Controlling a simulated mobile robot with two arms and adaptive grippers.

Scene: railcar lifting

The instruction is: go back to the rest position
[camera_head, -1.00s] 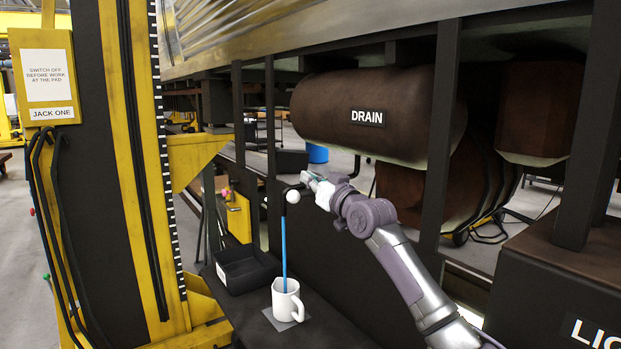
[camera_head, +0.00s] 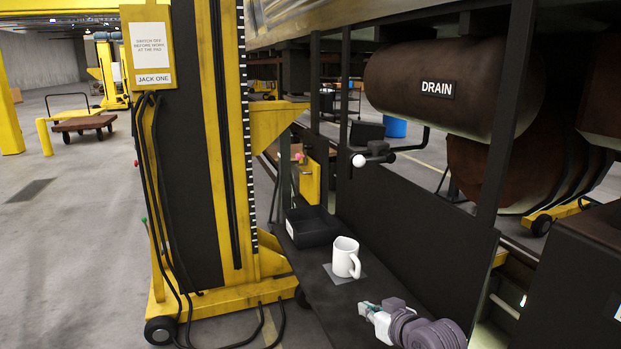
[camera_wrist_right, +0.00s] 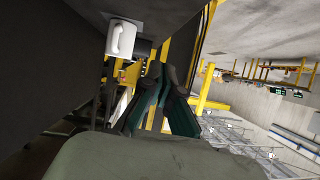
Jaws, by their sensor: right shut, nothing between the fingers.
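My right gripper (camera_head: 367,311) is low in the head view, over the dark shelf (camera_head: 325,300) in front of the white mug. It is shut and empty; its fingers (camera_wrist_right: 164,92) also show in the right wrist view. The white mug (camera_head: 344,258) stands upright on a grey pad (camera_head: 350,279) on the shelf, apart from the gripper. It also shows in the right wrist view (camera_wrist_right: 121,40). The drain lever with a white ball (camera_head: 358,160) is under the brown DRAIN tank (camera_head: 420,92), clear of the gripper. My left gripper is not in view.
A black tray (camera_head: 312,228) sits behind the mug on the shelf. The yellow and black jack column (camera_head: 225,150) stands to the left, with cables at its foot. Dark upright posts and a dark box (camera_head: 575,270) stand on the right. Open floor lies at far left.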

